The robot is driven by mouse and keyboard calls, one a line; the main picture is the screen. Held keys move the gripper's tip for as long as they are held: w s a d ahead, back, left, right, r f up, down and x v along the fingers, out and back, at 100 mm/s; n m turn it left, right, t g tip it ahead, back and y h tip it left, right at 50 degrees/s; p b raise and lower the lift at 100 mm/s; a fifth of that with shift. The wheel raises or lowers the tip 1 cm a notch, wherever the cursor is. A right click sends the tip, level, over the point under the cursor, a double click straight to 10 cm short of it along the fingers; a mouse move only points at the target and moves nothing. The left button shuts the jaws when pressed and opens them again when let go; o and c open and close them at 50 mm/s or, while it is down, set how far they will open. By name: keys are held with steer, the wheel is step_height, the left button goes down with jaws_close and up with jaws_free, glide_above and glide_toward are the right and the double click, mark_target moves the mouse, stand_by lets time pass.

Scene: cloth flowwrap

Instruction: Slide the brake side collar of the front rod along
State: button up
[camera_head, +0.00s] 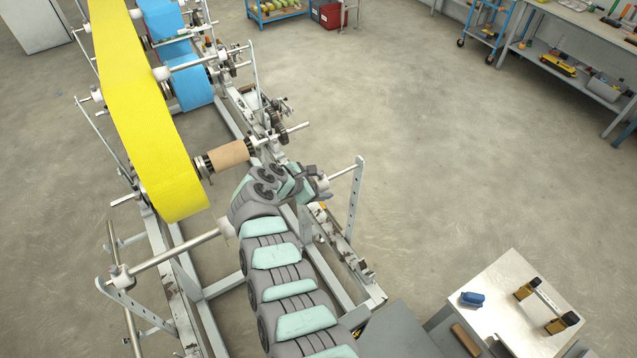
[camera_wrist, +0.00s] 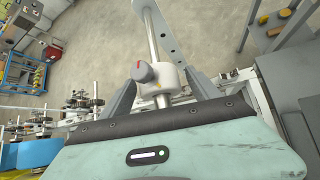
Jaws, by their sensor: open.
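The front rod (camera_head: 185,247) is a bare metal bar across the near end of the frame, partly hidden behind my arm. A white collar (camera_head: 322,183) sits on its right part, near the perforated upright. In the wrist view this collar (camera_wrist: 168,77) has a grey knob with a red mark, and the rod (camera_wrist: 152,35) runs through it. My gripper (camera_head: 316,187) is at this collar. In the wrist view my gripper (camera_wrist: 163,88) is open, one finger on each side of the collar; contact is not clear. Another white collar (camera_head: 228,229) sits further left, beside my arm.
A perforated upright (camera_head: 355,205) stands at the rod's right end. A yellow web (camera_head: 140,100), a brown core roll (camera_head: 228,155) and blue material (camera_head: 192,83) lie further back. A small table (camera_head: 500,290) stands at lower right. The floor to the right is open.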

steer(key=shift+r, duration=0.1)
steer(key=v, duration=1)
steer(key=shift+s+r, duration=0.15)
steer(key=shift+s, duration=0.05)
steer(key=shift+a, duration=0.15)
